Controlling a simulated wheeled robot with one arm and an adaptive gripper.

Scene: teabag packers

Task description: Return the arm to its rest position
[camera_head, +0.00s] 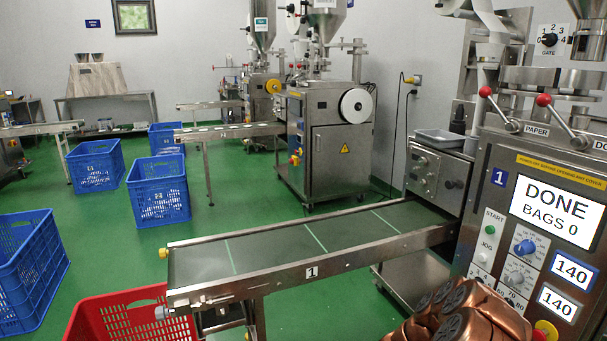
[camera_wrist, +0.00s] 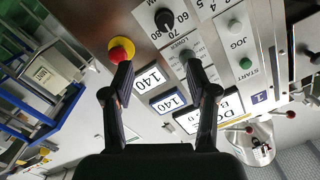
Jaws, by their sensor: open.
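My gripper (camera_wrist: 160,72) shows in the wrist view with its two dark fingers apart and nothing between them. It faces the control panel of packing machine 1 (camera_wrist: 145,45); the gap to the panel is hard to judge. The red emergency stop button (camera_wrist: 120,51) shows behind the left fingertip. Copper-coloured links of my arm (camera_head: 460,312) show at the bottom right of the head view, in front of the panel's lower part. My gripper is not visible there. The machine's screen (camera_head: 543,213) reads DONE, BAGS 0.
The machine's conveyor (camera_head: 300,243) is bare and runs left from it. A red crate (camera_head: 125,318) stands below its left end. Blue crates (camera_head: 158,190) stand on the green floor to the left. Red-knobbed levers (camera_head: 486,92) stick out above the panel. A grey tray (camera_head: 438,138) sits behind the conveyor.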

